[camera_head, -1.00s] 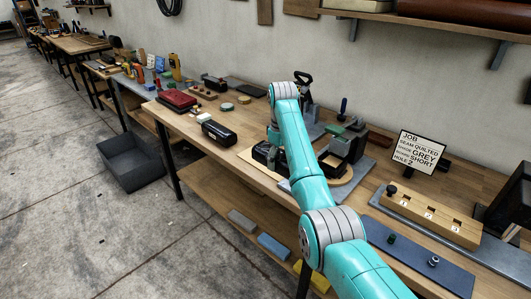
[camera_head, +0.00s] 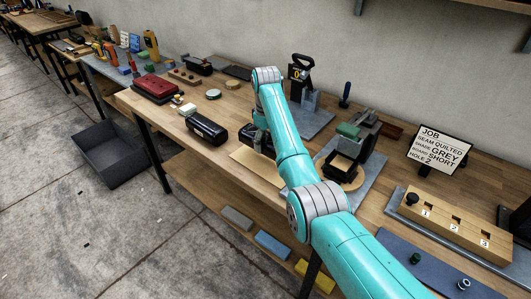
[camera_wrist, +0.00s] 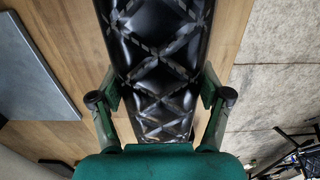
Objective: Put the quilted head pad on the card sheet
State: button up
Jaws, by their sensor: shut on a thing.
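My gripper (camera_wrist: 163,98) is shut on the black quilted head pad (camera_wrist: 155,50), with one green finger on each long side. The pad has shiny diamond stitching and fills the middle of the wrist view. In the head view the held pad (camera_head: 248,134) shows partly behind my turquoise arm, at the card sheet's far edge. The tan card sheet (camera_head: 258,165) lies on the workbench near its front edge, partly hidden by my arm. I cannot tell whether the pad touches anything below it.
Another black pad (camera_head: 207,129) lies left of the sheet. A dark clamp fixture (camera_head: 350,158) stands right of my arm. A sign (camera_head: 440,148) reads quilted, grey, short, hole 2, behind a numbered wooden block (camera_head: 455,226). A dark bin (camera_head: 110,153) sits on the floor.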

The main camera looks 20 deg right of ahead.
aim_at(266, 135)
jog(key=shift+f, duration=2.55)
jog(key=o, duration=1.3)
jog(key=shift+f, duration=0.1)
notch_tip(266, 135, up, 12)
jog(key=shift+r, duration=0.1)
